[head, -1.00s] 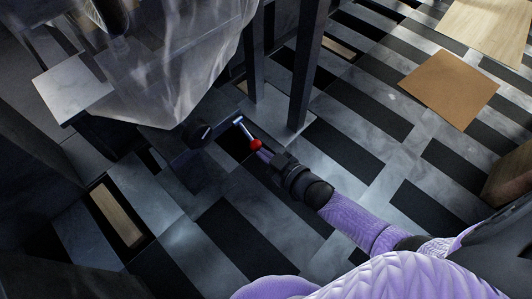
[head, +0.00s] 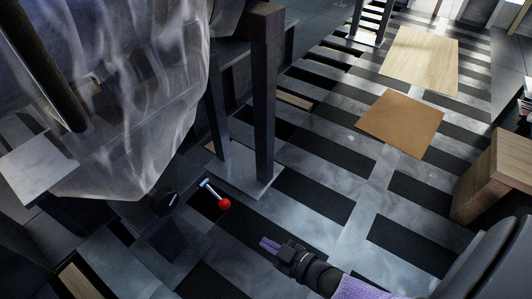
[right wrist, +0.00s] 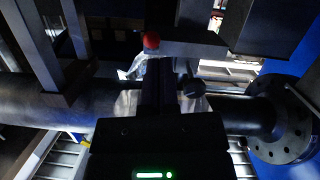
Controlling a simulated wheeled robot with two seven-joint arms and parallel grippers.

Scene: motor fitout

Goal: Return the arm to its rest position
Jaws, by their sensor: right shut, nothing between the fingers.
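My right gripper (head: 270,244) is in the lower middle of the head view, its purple-grey fingers pointing up and left. It is shut and empty. A lever (head: 210,191) with a metal shaft and a red ball knob (head: 224,204) stands up and left of the fingertips, with a clear gap between. In the right wrist view my gripper (right wrist: 160,72) shows from behind, dark, and a red knob (right wrist: 151,41) appears beyond its tips. My left gripper is not in view.
A dark post frame (head: 264,110) on a plate stands behind the lever. A translucent sheet (head: 130,120) hangs at the upper left. A brown panel (head: 402,124) and a pale wood panel (head: 420,60) lie on the striped floor. A wooden box (head: 490,178) is at the right.

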